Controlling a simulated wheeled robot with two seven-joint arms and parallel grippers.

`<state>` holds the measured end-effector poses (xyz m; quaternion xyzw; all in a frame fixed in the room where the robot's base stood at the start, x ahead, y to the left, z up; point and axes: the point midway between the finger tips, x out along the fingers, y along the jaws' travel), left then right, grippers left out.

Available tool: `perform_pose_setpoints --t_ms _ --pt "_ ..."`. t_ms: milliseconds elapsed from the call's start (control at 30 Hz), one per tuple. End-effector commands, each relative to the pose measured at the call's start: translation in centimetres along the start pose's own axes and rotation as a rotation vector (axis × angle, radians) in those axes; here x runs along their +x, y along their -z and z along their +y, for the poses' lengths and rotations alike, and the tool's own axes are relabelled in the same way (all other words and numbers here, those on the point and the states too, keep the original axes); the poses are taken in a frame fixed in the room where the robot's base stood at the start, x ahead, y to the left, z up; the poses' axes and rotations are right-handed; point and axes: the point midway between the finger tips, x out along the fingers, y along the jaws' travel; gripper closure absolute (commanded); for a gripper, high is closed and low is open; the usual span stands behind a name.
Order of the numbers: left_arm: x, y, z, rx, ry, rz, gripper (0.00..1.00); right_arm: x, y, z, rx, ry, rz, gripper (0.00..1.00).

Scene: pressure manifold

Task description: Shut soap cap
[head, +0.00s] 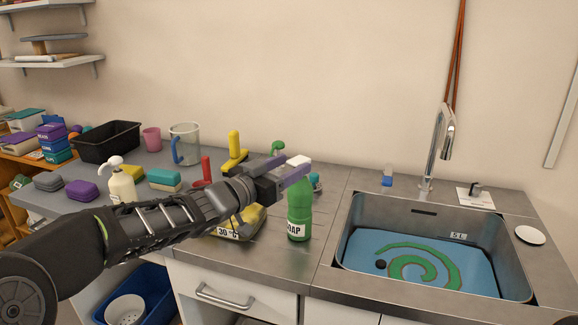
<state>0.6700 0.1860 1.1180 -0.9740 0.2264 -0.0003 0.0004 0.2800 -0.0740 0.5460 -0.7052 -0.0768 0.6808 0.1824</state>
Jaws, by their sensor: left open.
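The green soap bottle (299,210) stands upright on the counter, left of the sink, with its label partly showing. Its white cap (299,160) shows at the top, beside my left gripper's fingers. I cannot tell whether the cap is open or shut. My left gripper (291,170) is open at the height of the bottle's neck and cap, with its fingers pointing right. One finger crosses in front of the upper bottle; I cannot tell whether it touches. My right gripper is not in view.
A sink (349,243) with blue water lies right of the bottle, with a faucet (433,150) behind it. A yellow-based device marked 30 °C (233,232) is under my left arm. A pump bottle (121,186), sponges, a jug (187,143) and a black bin (107,141) stand left.

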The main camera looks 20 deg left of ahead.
Motion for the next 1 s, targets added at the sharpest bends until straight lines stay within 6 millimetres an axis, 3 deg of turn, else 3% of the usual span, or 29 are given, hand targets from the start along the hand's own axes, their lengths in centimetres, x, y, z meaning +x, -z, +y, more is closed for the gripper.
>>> perform_pose_setpoints --t_ms 300,900,1000 --pt "0.24 -0.04 -0.01 -0.001 0.001 -0.001 0.47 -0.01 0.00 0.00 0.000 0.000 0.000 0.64" --pt "0.21 -0.04 -0.03 -0.001 0.001 -0.001 0.96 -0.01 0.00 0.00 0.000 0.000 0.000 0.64" --pt "0.21 -0.04 -0.03 -0.001 0.001 -0.001 1.00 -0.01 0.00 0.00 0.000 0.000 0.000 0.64"
